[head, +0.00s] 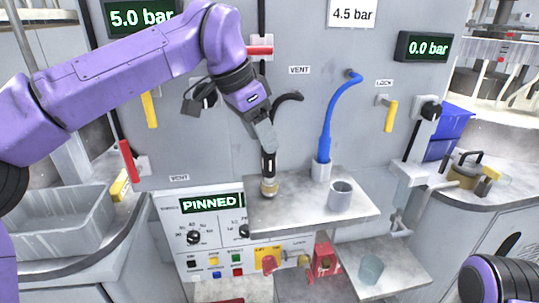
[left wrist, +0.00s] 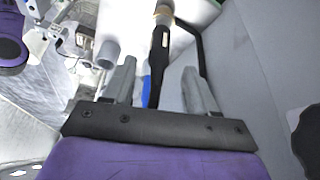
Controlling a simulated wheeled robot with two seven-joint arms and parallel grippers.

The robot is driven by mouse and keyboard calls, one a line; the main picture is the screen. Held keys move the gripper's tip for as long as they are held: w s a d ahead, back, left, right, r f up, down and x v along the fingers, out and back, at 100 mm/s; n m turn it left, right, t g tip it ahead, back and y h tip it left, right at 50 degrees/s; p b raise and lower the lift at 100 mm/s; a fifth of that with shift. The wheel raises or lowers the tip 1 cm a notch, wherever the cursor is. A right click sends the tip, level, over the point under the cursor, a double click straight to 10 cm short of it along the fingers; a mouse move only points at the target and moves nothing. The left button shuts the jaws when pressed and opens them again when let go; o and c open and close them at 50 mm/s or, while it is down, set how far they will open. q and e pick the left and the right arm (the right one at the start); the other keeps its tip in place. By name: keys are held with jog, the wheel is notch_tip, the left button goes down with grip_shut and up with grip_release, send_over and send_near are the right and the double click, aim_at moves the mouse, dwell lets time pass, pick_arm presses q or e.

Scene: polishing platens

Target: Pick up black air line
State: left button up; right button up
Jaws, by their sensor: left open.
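The black air line (head: 268,165) hangs from the grey panel in a short curve. Its straight black end stands upright, with a brass tip (head: 269,187) at the shelf's left part. My left gripper (head: 265,143) points down over its upper part, hiding some of it. In the left wrist view the two fingers (left wrist: 160,72) are apart, with the black line (left wrist: 157,55) running between them; I see no clear grip on it. A blue air line (head: 327,125) hangs to the right, its lower end in a pale holder. My right gripper is not visible.
A grey shelf (head: 290,215) carries a grey cup (head: 340,194). A lower shelf (head: 405,270) holds a translucent cup (head: 371,269). A red block (head: 324,262) stands below. Yellow (head: 391,116) and red (head: 259,50) handles stick out from the panel. A grey bin (head: 62,222) is at left.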

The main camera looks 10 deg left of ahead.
aim_at(269, 163)
pick_arm(q)
jog(key=x, duration=0.5)
grip_shut()
